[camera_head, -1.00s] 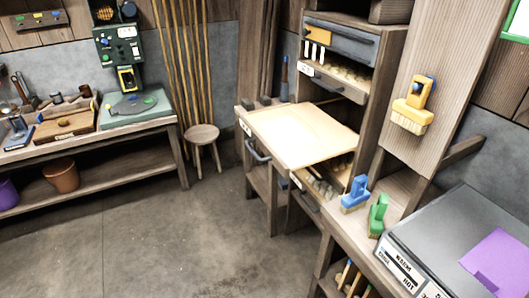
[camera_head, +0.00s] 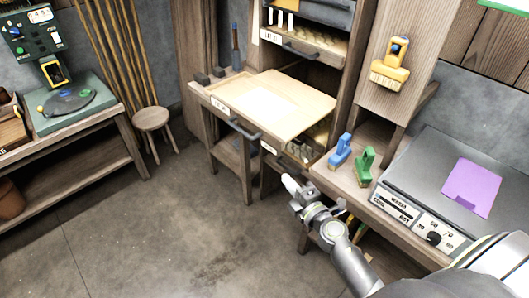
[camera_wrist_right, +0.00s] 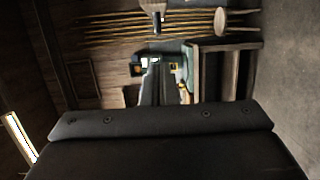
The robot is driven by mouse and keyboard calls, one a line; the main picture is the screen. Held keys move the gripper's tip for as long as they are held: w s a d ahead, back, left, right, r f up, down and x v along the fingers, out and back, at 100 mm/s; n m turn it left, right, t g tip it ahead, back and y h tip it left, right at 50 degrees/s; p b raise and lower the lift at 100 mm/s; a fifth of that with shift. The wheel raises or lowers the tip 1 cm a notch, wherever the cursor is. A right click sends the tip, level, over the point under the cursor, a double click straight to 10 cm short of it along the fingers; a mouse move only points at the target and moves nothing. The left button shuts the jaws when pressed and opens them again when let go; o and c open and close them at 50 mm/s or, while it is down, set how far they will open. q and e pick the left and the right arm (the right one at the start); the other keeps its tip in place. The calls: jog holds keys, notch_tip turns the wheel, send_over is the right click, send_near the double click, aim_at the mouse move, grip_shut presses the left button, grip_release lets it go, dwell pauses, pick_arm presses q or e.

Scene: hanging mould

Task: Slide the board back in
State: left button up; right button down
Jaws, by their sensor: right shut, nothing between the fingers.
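The pale wooden board (camera_head: 285,103) juts out of the wooden cabinet (camera_head: 348,70) at a middle level, flat and level, above a lower drawer of rounded pieces. A dark handle (camera_head: 243,130) sits on its front edge, beside a small white label. My right gripper (camera_head: 291,185) is shut and empty. It is in front of and below the board, over the floor, apart from board and handle. In the right wrist view a dark bar fills the lower part, and neither board nor fingertips can be made out. My left gripper is out of view.
A blue brush (camera_head: 340,151) and a green brush (camera_head: 363,166) stand on the ledge right of the board. A grey hotplate (camera_head: 425,190) with a purple sheet is farther right. A stool (camera_head: 151,120) stands at the left. The floor in front is clear.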

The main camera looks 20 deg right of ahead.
jog(key=w+d+b, duration=0.1)
jog(key=w+d, duration=0.2)
jog(key=w, duration=0.8)
jog(key=shift+r+b, duration=0.25)
jog(key=shift+b, duration=0.15)
jog(key=shift+w, duration=0.1)
jog(key=shift+d, duration=0.1)
jog(key=w+d+b, duration=0.3)
jog(key=d+b, duration=0.2)
jog(key=d, duration=0.3)
jog(key=w+d+b, duration=0.3)
jog(key=d+b, duration=0.1)
jog(key=d, duration=0.5)
jog(key=shift+w+d+b, duration=0.2)
jog(key=shift+d+b, duration=0.1)
jog(key=shift+b, duration=0.05)
jog(key=shift+a, duration=0.1)
